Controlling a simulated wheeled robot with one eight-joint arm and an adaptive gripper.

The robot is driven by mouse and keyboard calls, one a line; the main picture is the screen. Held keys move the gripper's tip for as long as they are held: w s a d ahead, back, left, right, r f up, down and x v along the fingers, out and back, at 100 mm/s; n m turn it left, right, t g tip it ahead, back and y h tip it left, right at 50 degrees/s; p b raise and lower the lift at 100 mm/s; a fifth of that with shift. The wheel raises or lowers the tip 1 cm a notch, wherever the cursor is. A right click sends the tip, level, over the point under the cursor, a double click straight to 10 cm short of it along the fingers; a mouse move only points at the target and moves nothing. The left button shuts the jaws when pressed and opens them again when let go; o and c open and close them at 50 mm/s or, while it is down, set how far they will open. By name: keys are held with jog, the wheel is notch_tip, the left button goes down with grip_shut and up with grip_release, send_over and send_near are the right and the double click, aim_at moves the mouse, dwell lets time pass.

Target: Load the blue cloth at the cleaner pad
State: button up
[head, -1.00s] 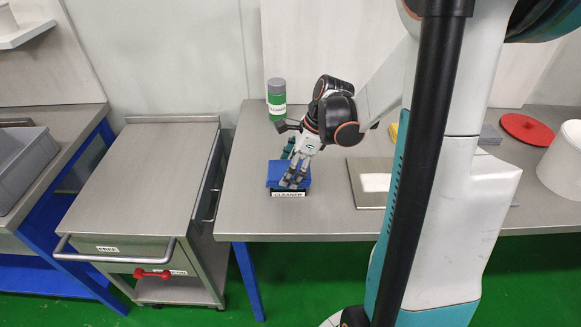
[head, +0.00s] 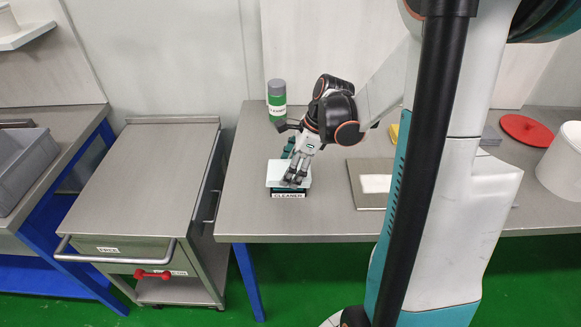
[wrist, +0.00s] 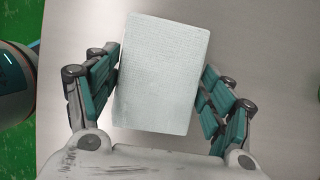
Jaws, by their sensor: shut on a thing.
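The cloth (head: 275,172), on the pad labelled CLEANER (head: 288,195) near the front left of the bench, now looks white, not blue. In the wrist view it is a pale, finely textured rectangle (wrist: 161,72). My gripper (head: 294,180) reaches down over it and is shut on it, with the teal-padded fingers at its left and right sides. Most of the pad is hidden under the cloth and fingers.
A green cleaner bottle (head: 277,101) with a grey cap stands behind. A metal plate with a white patch (head: 374,183) lies to the right. A red disc (head: 527,130) and white tub (head: 562,162) are far right. A drawer trolley (head: 143,178) stands left.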

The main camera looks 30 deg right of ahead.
jog(key=shift+r+p, duration=2.2)
jog(key=shift+r, duration=1)
jog(key=shift+f, duration=0.1)
